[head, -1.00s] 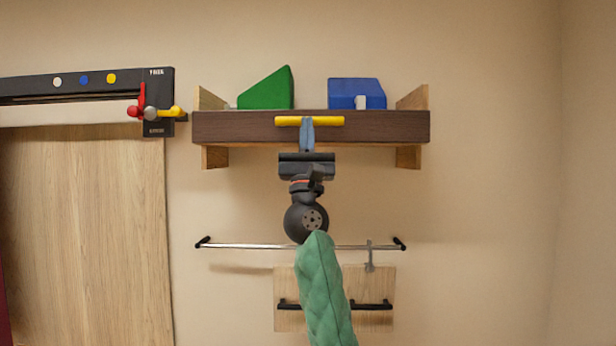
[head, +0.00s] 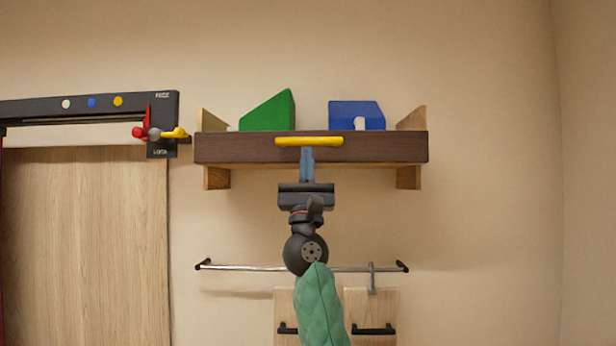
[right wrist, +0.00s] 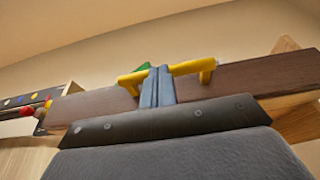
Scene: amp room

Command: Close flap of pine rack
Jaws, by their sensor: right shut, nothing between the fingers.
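The pine rack (head: 215,178) is on the wall, with pine end pieces showing above and below its front. Its dark brown flap (head: 380,148) spans the front, face toward me, with a thin pine strip showing under its lower edge. A yellow bar handle (head: 325,141) is on the flap. My right gripper (head: 307,150) is shut and empty, fingers pointing up, tips at the handle's lower edge in the head view. In the right wrist view its blue fingers (right wrist: 157,86) overlap the middle of the handle (right wrist: 190,69); contact is unclear. My left gripper is out of view.
A green wedge (head: 270,112) and a blue block (head: 345,114) show above the flap. A metal rail (head: 240,267) with a hook (head: 372,276) runs below. A black panel with knobs (head: 162,125) is at left. Bare wall lies to the right.

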